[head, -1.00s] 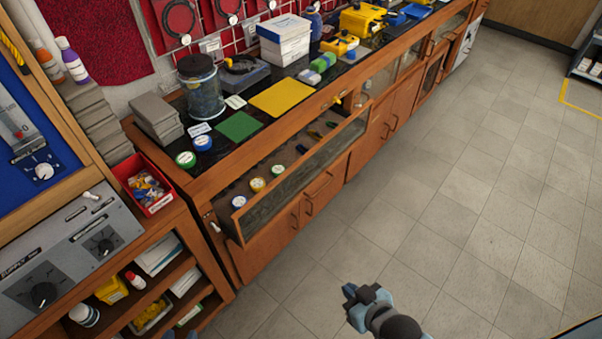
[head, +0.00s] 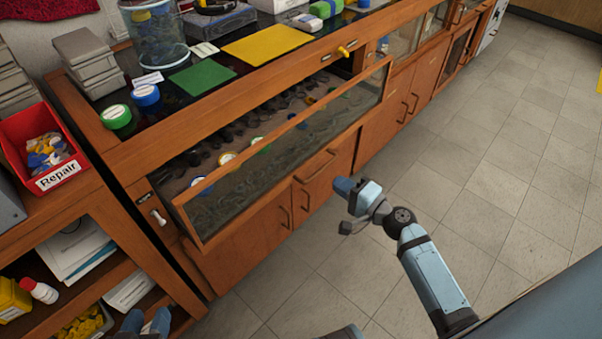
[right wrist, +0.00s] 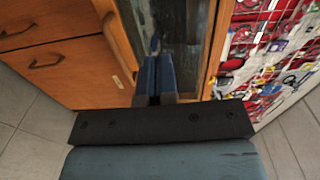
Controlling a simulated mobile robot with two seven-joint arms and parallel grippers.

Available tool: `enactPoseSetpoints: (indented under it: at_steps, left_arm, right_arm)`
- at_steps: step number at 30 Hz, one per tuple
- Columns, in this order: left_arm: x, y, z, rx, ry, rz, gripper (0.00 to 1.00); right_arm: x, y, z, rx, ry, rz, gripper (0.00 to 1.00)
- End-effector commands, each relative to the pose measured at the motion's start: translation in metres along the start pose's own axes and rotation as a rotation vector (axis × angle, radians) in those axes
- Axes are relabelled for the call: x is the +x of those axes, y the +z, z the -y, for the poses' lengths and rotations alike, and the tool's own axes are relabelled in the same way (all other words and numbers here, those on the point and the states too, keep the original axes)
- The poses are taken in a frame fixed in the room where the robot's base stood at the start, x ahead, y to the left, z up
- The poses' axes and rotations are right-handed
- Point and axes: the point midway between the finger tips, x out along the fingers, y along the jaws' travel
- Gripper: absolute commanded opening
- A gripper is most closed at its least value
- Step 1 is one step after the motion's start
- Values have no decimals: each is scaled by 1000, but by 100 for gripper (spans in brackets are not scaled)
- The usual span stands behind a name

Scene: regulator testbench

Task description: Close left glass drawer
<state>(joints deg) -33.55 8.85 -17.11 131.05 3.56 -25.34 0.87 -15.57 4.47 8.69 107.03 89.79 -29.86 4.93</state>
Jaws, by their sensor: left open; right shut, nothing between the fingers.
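The left glass drawer (head: 290,146) is the wood-framed glass front along the top of the near cabinet. It stands out from the cabinet, open at the top, with several round lids and dark items inside. My right gripper (head: 344,188) is shut and empty, in front of the cabinet and below the right part of the drawer front. In the right wrist view its shut fingers (right wrist: 154,75) point toward a wood-edged glass panel (right wrist: 188,35); contact cannot be told. My left gripper (head: 146,323) is open and empty at the bottom left, near the low shelf.
A red Repair bin (head: 62,177) stands on the shelf unit at left. Wooden doors (head: 250,235) are below the drawer. The tiled floor (head: 500,180) at right is clear.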

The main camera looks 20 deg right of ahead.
Motion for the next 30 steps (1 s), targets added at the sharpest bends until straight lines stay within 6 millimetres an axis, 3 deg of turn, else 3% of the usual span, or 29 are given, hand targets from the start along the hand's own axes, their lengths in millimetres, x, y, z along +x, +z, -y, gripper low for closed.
enactPoseSetpoints:
  at_steps: [7,21,30]
  left_arm:
    - [1,3,0,-2,1,1,43]
    - [0,7,2,0,-5,17,43]
    - [1,4,1,-1,-1,6,43]
  right_arm:
    - [18,-6,1,40,-30,-4,0]
    - [113,-6,3,37,-27,-3,0]
    - [140,-5,3,37,-26,-3,0]
